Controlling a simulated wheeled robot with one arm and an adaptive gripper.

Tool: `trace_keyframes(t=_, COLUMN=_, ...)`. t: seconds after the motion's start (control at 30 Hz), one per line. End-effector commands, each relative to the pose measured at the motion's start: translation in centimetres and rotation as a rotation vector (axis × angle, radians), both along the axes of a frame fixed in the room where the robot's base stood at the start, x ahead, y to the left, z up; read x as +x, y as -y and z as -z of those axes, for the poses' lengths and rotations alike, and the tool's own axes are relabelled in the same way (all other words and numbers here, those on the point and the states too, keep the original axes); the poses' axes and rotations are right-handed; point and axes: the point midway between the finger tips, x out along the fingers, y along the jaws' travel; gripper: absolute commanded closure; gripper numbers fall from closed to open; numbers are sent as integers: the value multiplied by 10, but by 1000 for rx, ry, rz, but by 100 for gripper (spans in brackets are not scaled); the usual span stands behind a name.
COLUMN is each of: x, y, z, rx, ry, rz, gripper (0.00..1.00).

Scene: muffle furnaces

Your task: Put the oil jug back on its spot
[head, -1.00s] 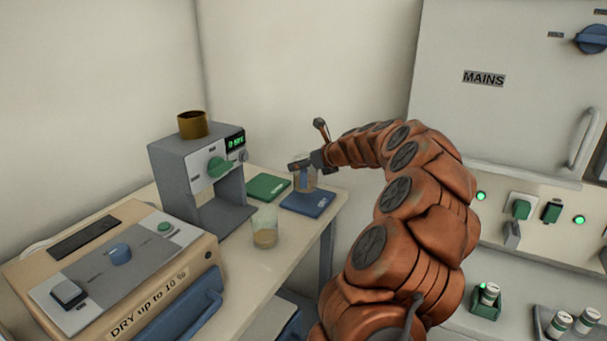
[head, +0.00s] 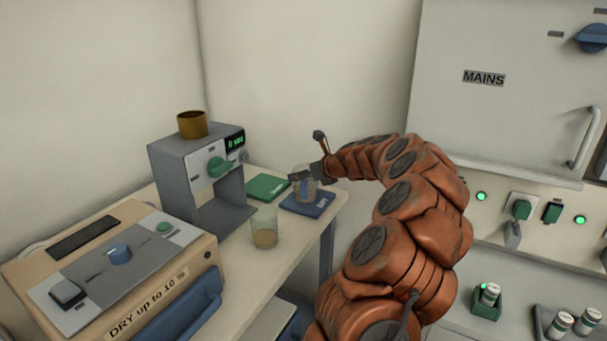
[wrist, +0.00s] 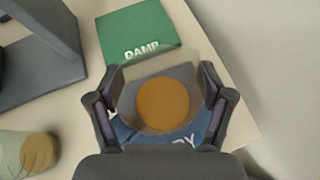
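A clear jug (head: 306,191) with orange-brown contents is between the fingers of my gripper (head: 303,175), at the blue mat (head: 320,207) near the table's right end. In the wrist view the jug's round brown contents (wrist: 163,103) show from above, with both fingers of my gripper (wrist: 162,75) against its sides. The mat's lettering, partly hidden by jug and gripper, ends in "RY". The jug looks upright, its base at or just above the mat; I cannot tell if it touches. A second clear beaker (head: 265,228) with brown contents stands on the table nearer the front.
A green "DAMP" mat (head: 267,187) lies behind and left of the blue one. A grey machine (head: 195,175) with a brown cup (head: 192,124) on top stands left. A beige "DRY up to 10 %" unit (head: 120,270) fills the front left. The table's edge is close on the right.

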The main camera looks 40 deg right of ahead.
Motion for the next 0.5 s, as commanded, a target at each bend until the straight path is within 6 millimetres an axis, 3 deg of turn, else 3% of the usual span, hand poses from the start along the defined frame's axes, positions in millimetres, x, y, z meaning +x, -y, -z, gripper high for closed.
trace_keyframes(t=0.17, x=0, y=0, z=0, rx=0, ry=0, rz=0, gripper=0)
trace_keyframes(t=0.5, x=0, y=0, z=-1, rx=0, ry=0, rz=0, gripper=0)
